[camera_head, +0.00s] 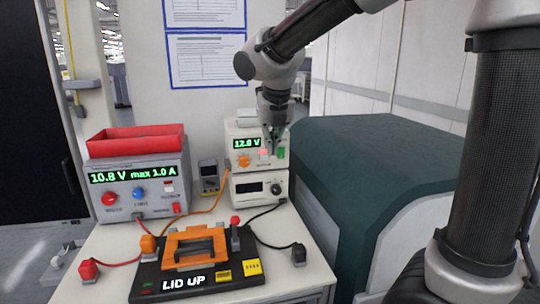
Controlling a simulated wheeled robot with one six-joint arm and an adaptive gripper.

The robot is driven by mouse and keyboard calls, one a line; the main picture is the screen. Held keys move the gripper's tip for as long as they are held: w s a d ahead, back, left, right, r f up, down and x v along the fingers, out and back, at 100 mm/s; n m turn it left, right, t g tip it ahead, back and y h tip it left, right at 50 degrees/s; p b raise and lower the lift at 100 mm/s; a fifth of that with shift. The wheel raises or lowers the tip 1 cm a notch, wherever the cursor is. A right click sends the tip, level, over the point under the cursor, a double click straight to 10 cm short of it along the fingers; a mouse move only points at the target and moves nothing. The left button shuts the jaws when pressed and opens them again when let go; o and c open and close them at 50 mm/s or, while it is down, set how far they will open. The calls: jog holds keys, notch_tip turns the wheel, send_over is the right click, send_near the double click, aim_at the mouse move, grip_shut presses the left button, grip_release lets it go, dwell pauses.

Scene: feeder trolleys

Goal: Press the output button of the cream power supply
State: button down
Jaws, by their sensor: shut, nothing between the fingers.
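The cream power supply (235,131) stands at the back right of the table, on top of another cream unit. Its green display reads about 12.0 V. An orange knob (243,161) sits below the display, with a pinkish button (264,155) to its right and a green part (281,153) at the right edge of the front. I cannot tell which of these is the output button. My gripper (272,147) is shut and points down in front of the right half of the supply's face, close to the pinkish button. I cannot tell whether it touches.
A grey power supply (143,211) reading 10.8 V, max 1.0 A, stands left with a red tray (135,141) on top. A multimeter (209,177) stands between the supplies. A black fixture marked LID UP (150,277) with cables lies in front. A dark green box (385,150) stands right.

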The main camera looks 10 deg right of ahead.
jog(key=shift+v, duration=1.45)
notch_tip(320, 180, up, 7)
dwell(0.3)
